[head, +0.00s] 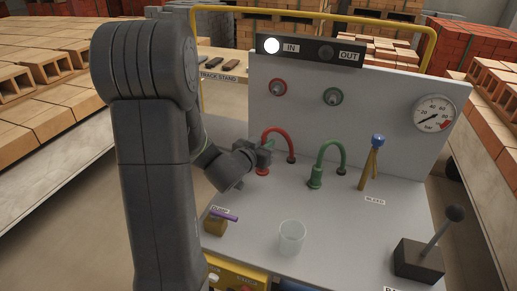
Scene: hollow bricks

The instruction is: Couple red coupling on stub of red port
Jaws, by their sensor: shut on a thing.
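The red coupling (262,171) is low on the grey bench top, at the left end of the red hose (275,130). The hose arches over to a dark base (291,160) at the right. My gripper (265,152) is shut on the red coupling from the left, just above its red lower end. The jaws hide most of the coupling, and I cannot tell whether it touches the bench. The red port (278,87) is a red ring with a stub on the upright grey panel, above the gripper and apart from the coupling.
Right of the red hose stand a green hose (330,150), a green port (333,96) and a blue-topped bleed valve (378,140). A clear cup (292,237), purple-handled dump valve (216,225) and lever box (420,260) are in front. The IN lamp (269,46) is lit.

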